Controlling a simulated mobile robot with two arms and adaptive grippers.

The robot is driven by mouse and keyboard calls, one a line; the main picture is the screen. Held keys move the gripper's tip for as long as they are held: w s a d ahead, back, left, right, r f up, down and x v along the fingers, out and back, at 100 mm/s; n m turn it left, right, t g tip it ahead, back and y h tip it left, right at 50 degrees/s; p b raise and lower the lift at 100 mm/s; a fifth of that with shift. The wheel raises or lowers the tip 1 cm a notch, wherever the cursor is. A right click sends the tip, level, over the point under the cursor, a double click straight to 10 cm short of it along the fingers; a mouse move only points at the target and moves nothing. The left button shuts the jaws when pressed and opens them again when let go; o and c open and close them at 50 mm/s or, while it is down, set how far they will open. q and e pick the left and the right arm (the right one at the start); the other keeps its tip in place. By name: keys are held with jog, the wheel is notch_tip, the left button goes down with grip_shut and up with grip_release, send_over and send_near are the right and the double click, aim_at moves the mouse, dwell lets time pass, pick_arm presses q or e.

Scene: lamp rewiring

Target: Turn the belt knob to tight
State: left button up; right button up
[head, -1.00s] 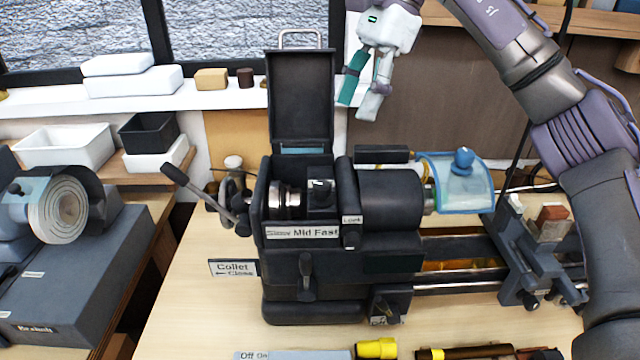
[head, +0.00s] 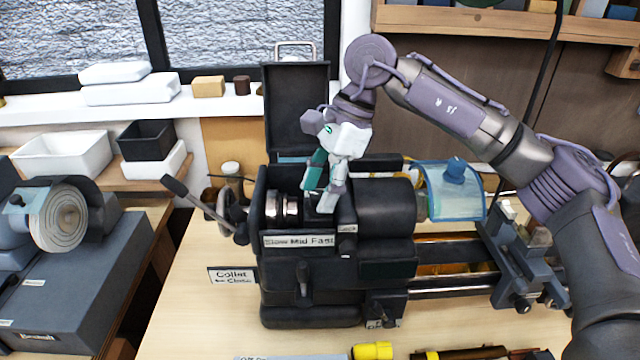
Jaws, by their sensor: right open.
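The dark lathe headstock (head: 310,285) stands on the bench with its lid (head: 296,108) raised. Its label strip (head: 299,240) reads Slow, Mid, Fast. My right gripper (head: 320,203) points down into the open top of the headstock, right of the shiny spindle pulleys (head: 281,208). It is open, and its fingertips are over the spot where a small dark block with a knob showed earlier. The gripper hides that knob, so I cannot tell whether the fingers touch it or how it is turned. My left gripper is not in view.
A long lever (head: 198,204) sticks out left of the headstock. A blue clear guard (head: 450,188) and a tool carriage (head: 515,262) are on the right. The raised lid stands just behind my gripper. A grey grinder-like machine (head: 75,275) is at far left.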

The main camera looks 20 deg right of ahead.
jog(key=shift+w, duration=0.1)
grip_shut()
jog(key=shift+f+m+t+b, duration=0.2)
jog(key=shift+m+t+b, duration=0.2)
jog(key=shift+m+b, duration=0.6)
jog(key=m+t+b, duration=0.1)
jog(key=m+b, duration=0.2)
jog(key=m+t+b, duration=0.1)
jog(key=m, duration=0.1)
jog(key=m+h+b, duration=0.1)
jog(key=m+b, duration=0.1)
jog(key=shift+s+m+t, duration=0.2)
jog(key=shift+m+t, duration=0.1)
jog(key=shift+t, duration=0.1)
jog(key=shift+a+r+m+t+h+b, duration=0.1)
jog(key=shift+m+t+h+b, duration=0.2)
jog(key=shift+m+b, duration=0.5)
jog(key=shift+r+m+t+h+b, duration=0.15)
jog(key=shift+m+h+b, duration=0.25)
jog(key=shift+m, duration=0.7)
